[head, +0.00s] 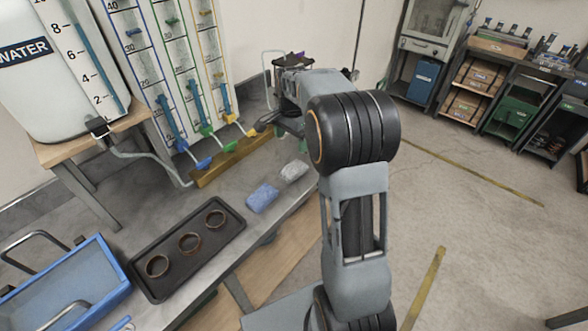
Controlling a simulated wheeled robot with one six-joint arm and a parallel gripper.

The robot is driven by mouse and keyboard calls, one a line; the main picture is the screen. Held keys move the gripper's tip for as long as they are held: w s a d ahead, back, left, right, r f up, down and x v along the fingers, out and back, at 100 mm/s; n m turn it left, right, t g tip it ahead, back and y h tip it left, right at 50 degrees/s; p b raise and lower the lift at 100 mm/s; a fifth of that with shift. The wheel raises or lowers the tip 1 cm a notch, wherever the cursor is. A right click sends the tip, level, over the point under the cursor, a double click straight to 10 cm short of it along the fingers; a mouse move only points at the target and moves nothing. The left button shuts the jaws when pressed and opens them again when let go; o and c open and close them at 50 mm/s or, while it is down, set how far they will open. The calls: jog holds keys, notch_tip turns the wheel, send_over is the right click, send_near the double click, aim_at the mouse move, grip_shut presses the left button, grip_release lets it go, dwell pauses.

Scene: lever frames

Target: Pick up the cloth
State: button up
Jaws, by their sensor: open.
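A small blue folded cloth (262,198) lies on the grey bench top, right of the black tray. A whitish-grey crumpled piece (294,171), perhaps another cloth, lies just behind it, near the bench's right edge. My gripper (268,123) is above the bench, behind both pieces and apart from them. It is open, and I see nothing held in it. My arm hides part of the gripper and the bench behind it.
A black tray (158,290) with three brown rings stands on the bench. A blue tray (98,296) is at front left. Tall measuring columns (165,60) with coloured valves and a water tank (60,70) stand behind. Open floor (470,230) lies right.

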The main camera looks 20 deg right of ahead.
send_over(293, 168)
notch_tip(293, 168, down, 8)
jog(key=shift+a+f, duration=0.1)
jog(key=shift+a, duration=0.05)
jog(key=shift+f+p, duration=0.8)
jog(key=shift+f, duration=1.9)
jog(key=shift+s, duration=0.1)
jog(key=c, duration=1)
jog(key=shift+r, duration=0.15)
jog(key=shift+r, duration=0.6)
jog(key=s+d+r+b, duration=0.2)
jog(key=s+r+b, duration=0.1)
jog(key=s+r, duration=0.8)
jog(key=s, duration=0.2)
jog(key=shift+s+d+r, duration=0.3)
jog(key=shift+s+d, duration=0.05)
jog(key=shift+s, duration=0.05)
